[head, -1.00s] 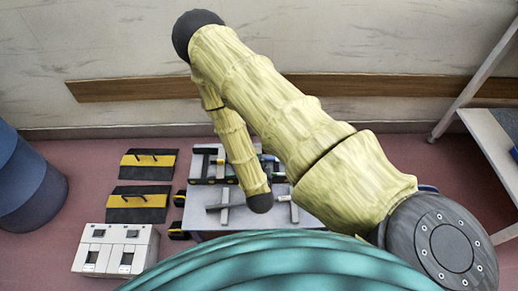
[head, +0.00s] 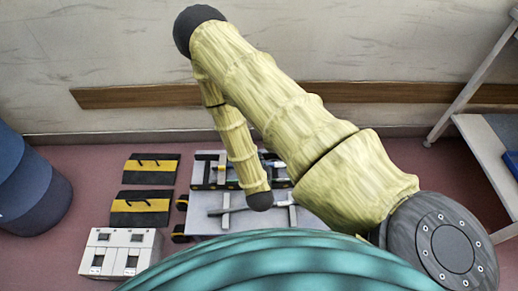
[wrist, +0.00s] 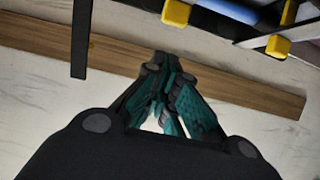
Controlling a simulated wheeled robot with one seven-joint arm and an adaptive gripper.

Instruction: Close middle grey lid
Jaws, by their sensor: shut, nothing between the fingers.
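I cannot pick out the middle grey lid with certainty in either view. In the head view a low unit has a pale grey top (head: 205,225) with grey cross-shaped bars (head: 225,211) and a black frame (head: 200,172) along its back. My arm hides part of this unit. My gripper (wrist: 165,108) shows in the wrist view with teal finger pads drawn together, shut and empty, in front of the pale wall. In the head view my gripper is hidden. No contact between my gripper and the unit shows.
Two black-and-yellow striped panels (head: 150,170) lie on the red floor left of the unit, near a white switch box (head: 120,252). A blue barrel (head: 28,195) stands far left, a shelf (head: 485,140) right. The wrist view shows a wooden wall rail (wrist: 225,82) and yellow blocks (wrist: 277,47).

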